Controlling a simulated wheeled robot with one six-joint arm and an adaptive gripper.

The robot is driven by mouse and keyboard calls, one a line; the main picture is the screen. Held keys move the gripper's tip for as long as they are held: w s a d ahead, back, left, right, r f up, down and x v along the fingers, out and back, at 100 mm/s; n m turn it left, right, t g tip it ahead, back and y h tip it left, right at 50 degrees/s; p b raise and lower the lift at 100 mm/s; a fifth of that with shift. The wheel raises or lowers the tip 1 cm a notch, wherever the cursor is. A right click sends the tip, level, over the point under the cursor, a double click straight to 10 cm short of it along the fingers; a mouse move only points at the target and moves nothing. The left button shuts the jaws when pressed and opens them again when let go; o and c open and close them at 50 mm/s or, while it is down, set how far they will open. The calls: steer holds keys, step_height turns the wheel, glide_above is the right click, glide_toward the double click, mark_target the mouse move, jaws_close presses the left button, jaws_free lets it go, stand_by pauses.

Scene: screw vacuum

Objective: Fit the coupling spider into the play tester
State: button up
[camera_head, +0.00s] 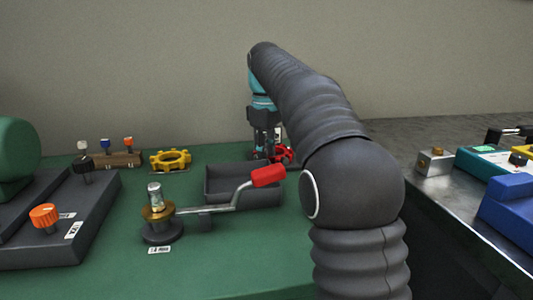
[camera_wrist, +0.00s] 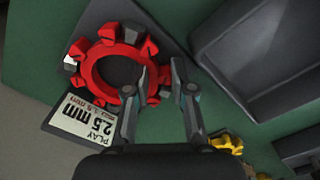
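A red toothed ring, seemingly the coupling spider (camera_wrist: 87,68), lies on a dark plate in the wrist view, beside a label reading "PLAY 2.5 mm". Its red edge also shows in the camera_head view (camera_head: 284,153), partly behind my gripper (camera_head: 264,153). My gripper (camera_wrist: 165,82) points down at the ring's right side in the wrist view. Its fingertips are apart, with part of the toothed rim between or just below them; whether they press on it is unclear. A device with a brass disc (camera_head: 157,210), a post and a red-handled lever stands in front; whether it is the play tester is unclear.
An open dark tray (camera_head: 213,184) lies between the lever and my gripper. A yellow toothed ring (camera_head: 170,160) and a small rack (camera_head: 122,158) lie at the back left. A dark fixture with an orange knob (camera_head: 44,215) is at left. A metal bench (camera_head: 420,183) stands at right.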

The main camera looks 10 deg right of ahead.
steer(key=o, duration=0.5)
steer(key=shift+r, duration=3.75)
